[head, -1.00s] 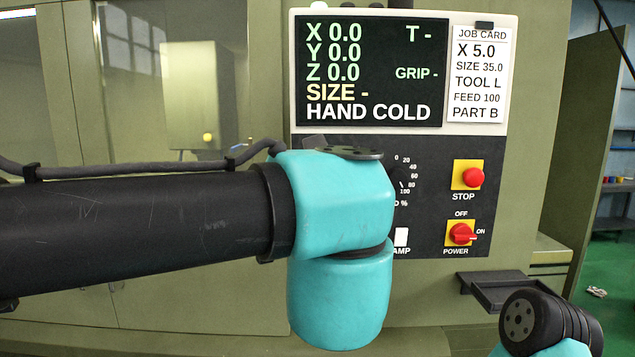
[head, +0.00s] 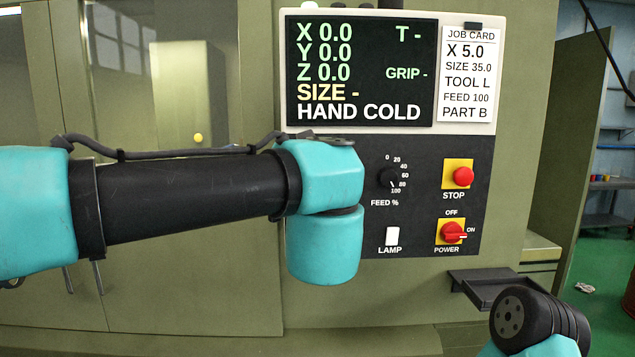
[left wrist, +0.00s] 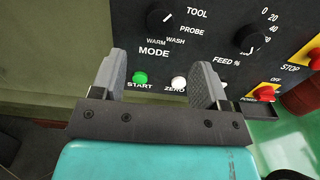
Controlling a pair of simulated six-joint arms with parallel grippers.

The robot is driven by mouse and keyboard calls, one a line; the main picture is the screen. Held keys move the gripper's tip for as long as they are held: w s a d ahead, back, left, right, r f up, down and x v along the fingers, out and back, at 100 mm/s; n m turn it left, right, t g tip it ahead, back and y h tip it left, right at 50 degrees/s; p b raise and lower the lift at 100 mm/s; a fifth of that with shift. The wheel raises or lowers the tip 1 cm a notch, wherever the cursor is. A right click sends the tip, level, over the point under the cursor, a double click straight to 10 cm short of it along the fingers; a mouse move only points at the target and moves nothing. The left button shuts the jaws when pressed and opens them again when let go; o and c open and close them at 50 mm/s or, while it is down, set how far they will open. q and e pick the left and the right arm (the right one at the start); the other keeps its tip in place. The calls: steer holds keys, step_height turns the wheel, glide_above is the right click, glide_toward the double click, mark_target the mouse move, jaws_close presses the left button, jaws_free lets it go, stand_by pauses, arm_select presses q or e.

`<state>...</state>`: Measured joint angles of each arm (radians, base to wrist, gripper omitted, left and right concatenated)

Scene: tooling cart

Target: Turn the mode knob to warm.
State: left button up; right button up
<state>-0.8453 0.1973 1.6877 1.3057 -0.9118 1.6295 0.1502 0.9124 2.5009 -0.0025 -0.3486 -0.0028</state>
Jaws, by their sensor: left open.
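The black mode knob (left wrist: 160,18) sits at the top of the left wrist view, above the word MODE. Its white mark points up and right, toward the TOOL side; WARM is printed below the knob. My left gripper (left wrist: 160,60) is open and empty, with its two grey fingers apart in front of the panel. The fingers are below the knob, either side of the green START button (left wrist: 140,77) and the white ZERO button (left wrist: 178,83). In the head view my left arm hides the mode knob and the left gripper. My right gripper is out of view.
The FEED % knob (head: 389,180), LAMP switch (head: 393,236), red STOP button (head: 463,176) and red POWER switch (head: 452,233) are right of my left arm. The screen (head: 361,70) reads HAND COLD. A small dark shelf (head: 490,285) juts out below the panel.

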arm_select(q)
steer(key=w, duration=0.9)
steer(key=shift+w+a, duration=0.15)
steer(key=c, duration=0.9)
